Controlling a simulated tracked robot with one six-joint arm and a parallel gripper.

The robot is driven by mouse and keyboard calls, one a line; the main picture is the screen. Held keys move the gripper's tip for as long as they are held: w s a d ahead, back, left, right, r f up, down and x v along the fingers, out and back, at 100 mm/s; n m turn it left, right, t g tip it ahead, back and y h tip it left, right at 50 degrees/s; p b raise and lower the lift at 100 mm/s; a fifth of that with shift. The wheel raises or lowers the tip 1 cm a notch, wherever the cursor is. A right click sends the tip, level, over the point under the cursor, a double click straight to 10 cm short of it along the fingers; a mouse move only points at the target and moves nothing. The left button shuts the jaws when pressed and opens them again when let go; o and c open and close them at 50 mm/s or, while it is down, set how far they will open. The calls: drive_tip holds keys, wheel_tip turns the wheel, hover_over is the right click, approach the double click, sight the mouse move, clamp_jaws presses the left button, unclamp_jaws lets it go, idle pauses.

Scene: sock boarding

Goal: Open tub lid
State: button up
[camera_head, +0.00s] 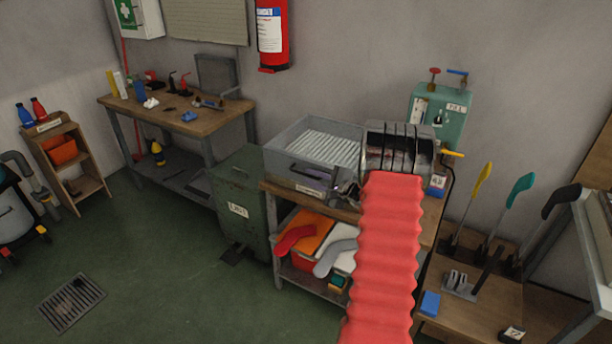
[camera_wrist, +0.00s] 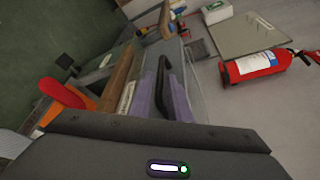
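The tub (camera_head: 283,135) is a clear grey box on the bench, with pale ribbed rows showing through its top. A dark bar handle (camera_head: 308,171) is at its front, above a white label. My gripper (camera_head: 346,190) is at the tub's front right corner, close to the handle.
A slotted dark machine (camera_head: 400,148) stands right of the tub. Below, a shelf holds a red sock-shaped piece (camera_head: 294,239) and a grey one (camera_head: 335,257). A green cabinet (camera_head: 238,190) stands left. A fire extinguisher (camera_head: 272,33) hangs behind. Floor at left is largely clear.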

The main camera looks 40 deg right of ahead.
sight(309, 176)
drive_tip(key=shift+x, duration=1.85)
drive_tip(key=shift+c, duration=0.3)
clamp_jaws()
